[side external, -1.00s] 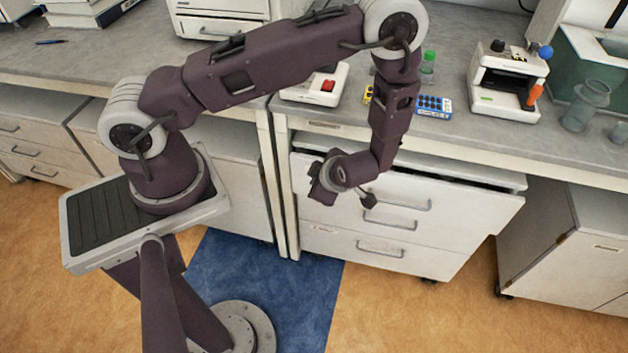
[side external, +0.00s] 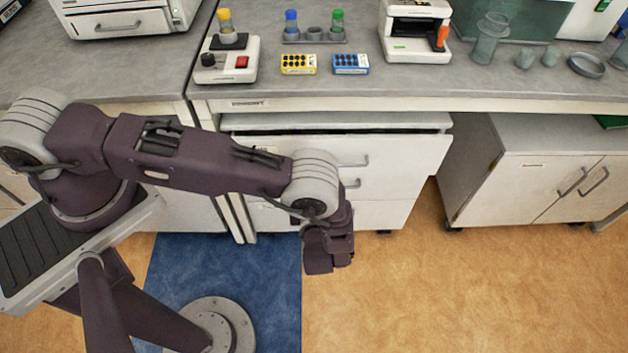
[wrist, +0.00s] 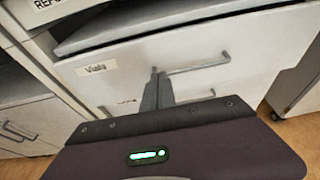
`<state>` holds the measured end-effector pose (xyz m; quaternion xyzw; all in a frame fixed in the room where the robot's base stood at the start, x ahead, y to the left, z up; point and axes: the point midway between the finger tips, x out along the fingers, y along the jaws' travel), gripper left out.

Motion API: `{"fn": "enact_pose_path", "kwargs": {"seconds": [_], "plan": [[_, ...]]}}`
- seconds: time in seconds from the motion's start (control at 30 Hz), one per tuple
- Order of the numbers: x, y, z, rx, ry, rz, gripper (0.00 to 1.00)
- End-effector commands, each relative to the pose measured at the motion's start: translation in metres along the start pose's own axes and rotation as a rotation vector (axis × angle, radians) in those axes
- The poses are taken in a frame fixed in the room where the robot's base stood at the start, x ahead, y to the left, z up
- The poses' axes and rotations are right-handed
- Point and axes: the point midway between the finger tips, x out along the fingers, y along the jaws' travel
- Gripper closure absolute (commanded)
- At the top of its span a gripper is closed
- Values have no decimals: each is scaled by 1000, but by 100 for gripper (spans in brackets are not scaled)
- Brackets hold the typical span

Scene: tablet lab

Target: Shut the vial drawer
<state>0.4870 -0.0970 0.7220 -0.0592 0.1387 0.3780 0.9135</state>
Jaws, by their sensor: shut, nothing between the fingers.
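The vial drawer (wrist: 122,72), with a "Vials" label and a bar handle (wrist: 200,66), is the top drawer of a white pedestal under the counter. In the side view, the vial drawer (side external: 405,150) shows a dark gap along its top edge, so it appears slightly open. My gripper (wrist: 156,78) is shut and empty, its fingers pointing toward the drawer fronts. The fingertips overlap the drawer front in the wrist view; whether they touch cannot be told. In the side view my gripper (side external: 328,255) hangs low in front of the pedestal, partly hiding the drawers, its fingers unclear.
Lower drawers with handles (side external: 354,183) sit below. The counter (side external: 300,92) overhangs the pedestal and carries a mixer-like device (side external: 230,62), vial racks (side external: 298,65) and glassware. Another cabinet (side external: 530,185) stands to the right. Open floor lies in front.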

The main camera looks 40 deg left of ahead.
Motion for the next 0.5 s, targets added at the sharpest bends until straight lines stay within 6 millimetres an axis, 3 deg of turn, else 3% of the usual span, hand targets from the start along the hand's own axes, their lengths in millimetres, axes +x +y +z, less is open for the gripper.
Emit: {"fn": "enact_pose_path", "kwargs": {"seconds": [0.3, 0.5], "plan": [[68, 2, 3, 0, 1, 5, 100], [91, 1, 10, 2, 2, 3, 100]]}}
